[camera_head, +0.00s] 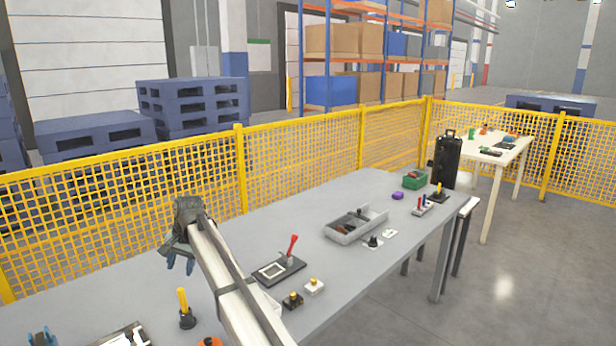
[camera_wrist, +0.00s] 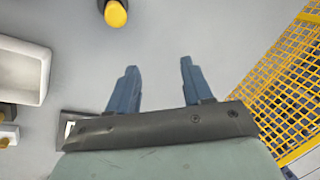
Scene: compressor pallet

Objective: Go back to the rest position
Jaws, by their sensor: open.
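My gripper (camera_head: 180,262) hangs over the left part of the grey table (camera_head: 330,210), near its far edge by the yellow fence. In the wrist view its two blue fingers (camera_wrist: 158,85) are spread apart with nothing between them, only grey table surface beyond. The yellow-handled tool in a dark base (camera_head: 185,308) stands on the table in front of the gripper and apart from it. A yellow round top (camera_wrist: 115,13) shows at the upper edge of the wrist view.
A black plate with a red-handled piece (camera_head: 291,250) lies right of my arm. Small blocks with yellow knobs (camera_head: 314,287) sit nearby. A grey bin (camera_head: 355,225) stands farther right. A yellow mesh fence (camera_head: 300,155) runs behind the table. The table's middle back is clear.

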